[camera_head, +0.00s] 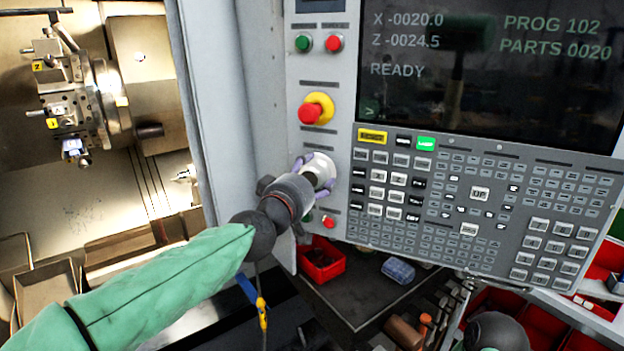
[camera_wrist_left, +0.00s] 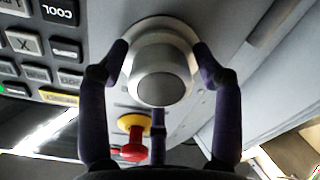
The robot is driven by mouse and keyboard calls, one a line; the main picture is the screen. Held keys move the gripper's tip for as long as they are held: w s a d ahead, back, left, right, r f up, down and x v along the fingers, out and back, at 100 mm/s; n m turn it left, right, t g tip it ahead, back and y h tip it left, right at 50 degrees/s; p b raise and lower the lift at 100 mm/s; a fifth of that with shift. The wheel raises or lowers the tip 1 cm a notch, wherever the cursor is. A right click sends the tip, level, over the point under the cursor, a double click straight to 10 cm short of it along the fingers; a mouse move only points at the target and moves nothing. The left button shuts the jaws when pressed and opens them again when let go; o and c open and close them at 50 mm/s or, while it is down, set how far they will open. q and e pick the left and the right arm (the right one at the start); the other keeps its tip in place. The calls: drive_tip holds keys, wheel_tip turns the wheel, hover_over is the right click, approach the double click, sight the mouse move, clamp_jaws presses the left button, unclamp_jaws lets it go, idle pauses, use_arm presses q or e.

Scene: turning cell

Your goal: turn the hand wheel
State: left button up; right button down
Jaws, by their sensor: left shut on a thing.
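The hand wheel (camera_head: 317,173) is a pale, round metal knob on the control panel, below the yellow-and-red emergency stop button (camera_head: 316,108). My left gripper (camera_head: 319,168) is shut around its rim, and the gripper and wrist hide part of it. In the left wrist view the hand wheel (camera_wrist_left: 160,75) sits between the purple-grey fingers (camera_wrist_left: 160,70). One finger is on each side and a third is below. My right gripper is not seen.
The keypad (camera_head: 480,205) and screen (camera_head: 490,60) are right of the wheel. Small green and red buttons lie just below it. A red bin (camera_head: 321,260) and a dark bench top are beneath the panel. The open lathe with its turret (camera_head: 75,95) is at left.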

use_arm(q)
drive_tip(key=shift+a+r+n+b, duration=0.1)
drive_tip(key=shift+n+b, duration=0.2)
drive_tip(key=shift+n, duration=1.4)
drive_tip(key=o, duration=0.9)
drive_tip(key=v, duration=1.2)
